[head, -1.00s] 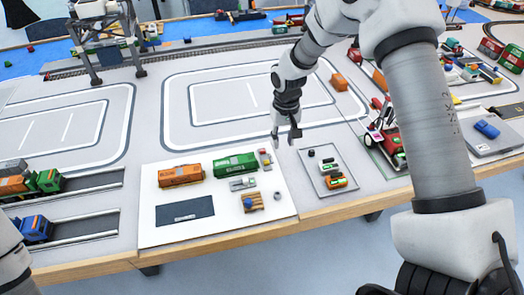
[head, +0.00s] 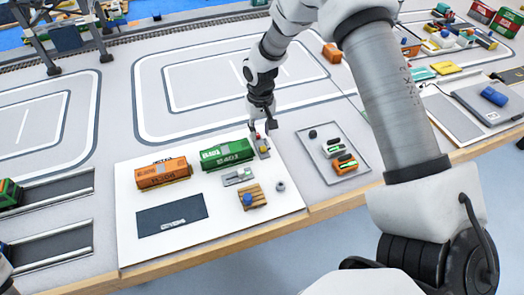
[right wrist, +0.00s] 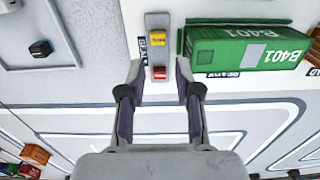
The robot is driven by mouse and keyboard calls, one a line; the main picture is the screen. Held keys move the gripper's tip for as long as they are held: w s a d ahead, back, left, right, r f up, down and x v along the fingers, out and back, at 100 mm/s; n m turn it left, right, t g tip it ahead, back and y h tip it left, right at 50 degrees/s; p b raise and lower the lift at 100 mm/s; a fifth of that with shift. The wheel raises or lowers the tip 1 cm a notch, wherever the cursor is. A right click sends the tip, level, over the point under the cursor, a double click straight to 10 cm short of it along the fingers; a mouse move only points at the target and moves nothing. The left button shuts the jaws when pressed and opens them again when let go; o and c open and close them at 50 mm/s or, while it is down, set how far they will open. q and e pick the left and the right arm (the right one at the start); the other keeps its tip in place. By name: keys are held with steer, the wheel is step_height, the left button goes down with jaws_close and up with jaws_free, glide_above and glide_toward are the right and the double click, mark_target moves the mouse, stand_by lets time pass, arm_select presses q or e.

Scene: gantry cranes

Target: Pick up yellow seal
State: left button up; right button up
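The yellow seal (right wrist: 158,38) sits on a narrow grey holder (right wrist: 158,20) beside the red seal (right wrist: 160,73) in the right wrist view. In the head view the holder (head: 264,154) stands at the right end of the green wagon (head: 227,155), partly hidden by my gripper. My right gripper (right wrist: 159,76) is open and points down above the holder. Its fingertips frame the red seal in the right wrist view, with the yellow seal just beyond them. I cannot tell whether the fingers touch anything.
The green wagon also shows close by in the right wrist view (right wrist: 235,48). An orange wagon (head: 163,173), a dark plate (head: 172,214) and a wooden pallet (head: 252,196) share the white board (head: 290,200). A grey tray (head: 318,172) with small items lies to the right.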

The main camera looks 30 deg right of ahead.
mark_target(262, 146)
steer(key=f, duration=0.2)
steer(key=s+f+p, duration=0.1)
steer(key=f, duration=0.2)
steer(key=shift+w+f, duration=0.1)
steer(key=shift+f, duration=0.2)
steer(key=c, duration=0.5)
steer(key=shift+r, duration=0.1)
